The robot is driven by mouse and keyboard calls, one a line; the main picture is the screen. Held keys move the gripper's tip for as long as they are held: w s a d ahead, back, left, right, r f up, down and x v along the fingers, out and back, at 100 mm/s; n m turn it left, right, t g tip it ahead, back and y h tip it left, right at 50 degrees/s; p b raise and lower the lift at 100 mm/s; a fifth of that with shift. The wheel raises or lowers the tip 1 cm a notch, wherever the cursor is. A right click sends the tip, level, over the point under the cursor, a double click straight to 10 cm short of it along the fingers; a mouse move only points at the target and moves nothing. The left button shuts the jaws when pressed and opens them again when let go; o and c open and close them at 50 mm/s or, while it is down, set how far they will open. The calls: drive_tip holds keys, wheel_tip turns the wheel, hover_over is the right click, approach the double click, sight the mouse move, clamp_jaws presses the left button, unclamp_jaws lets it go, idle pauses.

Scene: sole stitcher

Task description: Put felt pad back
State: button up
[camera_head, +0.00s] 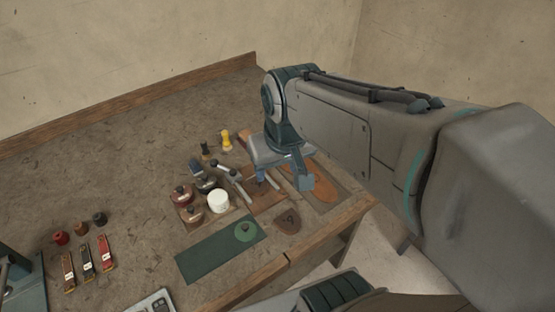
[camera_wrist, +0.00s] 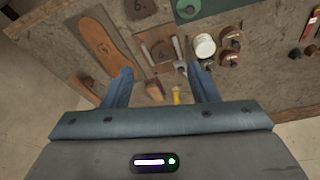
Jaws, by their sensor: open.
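A flat dark green mat (camera_head: 205,258) lies near the table's front edge, with a lighter green round piece (camera_head: 246,232) on its right end. Either could be the felt pad; I cannot tell which. Both show cut off at the top of the wrist view, the mat (camera_wrist: 212,9) and the round piece (camera_wrist: 187,5). My gripper (camera_head: 284,180) is over the workbench, behind and to the right of the mat. In the wrist view my gripper (camera_wrist: 161,71) is open, with nothing held between its fingers. It is above the brown tool mat.
A brown mat (camera_wrist: 148,38) with metal tools lies under the fingers, beside an orange sole (camera_wrist: 105,47). A dark brown piece (camera_head: 287,220) lies right of the green mat. A white jar (camera_head: 218,201) and several dark bottles stand close by.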

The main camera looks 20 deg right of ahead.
drive_tip(key=s, duration=0.1)
drive_tip(key=s+f, duration=0.1)
drive_tip(key=s, duration=0.1)
drive_tip(key=shift+s+d+f, duration=0.2)
drive_tip(key=shift+s+d, duration=0.1)
drive_tip(key=shift+d, duration=0.1)
